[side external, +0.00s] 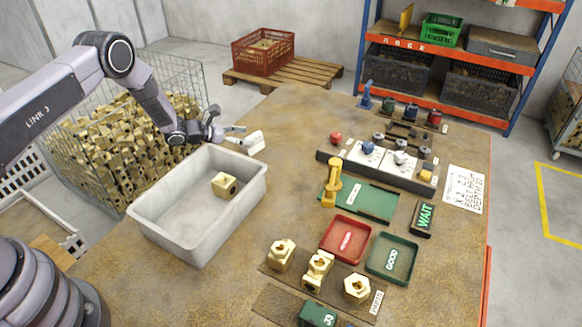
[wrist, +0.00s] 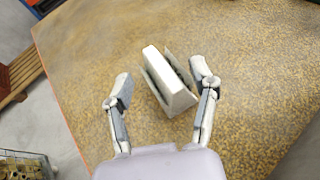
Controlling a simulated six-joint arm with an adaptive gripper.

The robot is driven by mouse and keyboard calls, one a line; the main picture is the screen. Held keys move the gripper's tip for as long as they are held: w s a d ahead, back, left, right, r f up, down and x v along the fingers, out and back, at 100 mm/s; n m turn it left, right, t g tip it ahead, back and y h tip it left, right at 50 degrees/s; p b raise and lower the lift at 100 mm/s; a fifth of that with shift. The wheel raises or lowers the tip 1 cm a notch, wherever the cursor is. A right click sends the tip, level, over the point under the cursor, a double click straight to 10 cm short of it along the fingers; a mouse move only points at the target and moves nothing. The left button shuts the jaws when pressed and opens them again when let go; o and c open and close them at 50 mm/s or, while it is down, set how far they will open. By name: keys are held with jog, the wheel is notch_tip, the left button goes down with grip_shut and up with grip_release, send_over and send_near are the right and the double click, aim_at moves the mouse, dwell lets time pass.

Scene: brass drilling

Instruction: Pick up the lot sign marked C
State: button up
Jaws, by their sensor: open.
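A small white wedge-shaped sign (side external: 255,142) stands on the brown worktable, just beyond the back right corner of the grey bin. My gripper (side external: 238,135) is beside it, at its left. In the wrist view the sign (wrist: 168,85) is tilted across the picture, between and ahead of the two spread fingers of my gripper (wrist: 160,78). The fingers are open and hold nothing. No letter is readable on the sign in either view, so I cannot tell whether it is marked C.
The grey bin (side external: 150,222) with one brass part (side external: 224,185) lies below my arm. A control panel (side external: 375,165), a yellow clamp stand (side external: 332,182), a red tray (side external: 346,260) and a green tray (side external: 370,262) stand to the right. The table around the sign is clear.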

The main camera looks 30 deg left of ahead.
jog(key=shift+x, duration=0.85)
jog(key=shift+c, duration=0.3)
grip_shut()
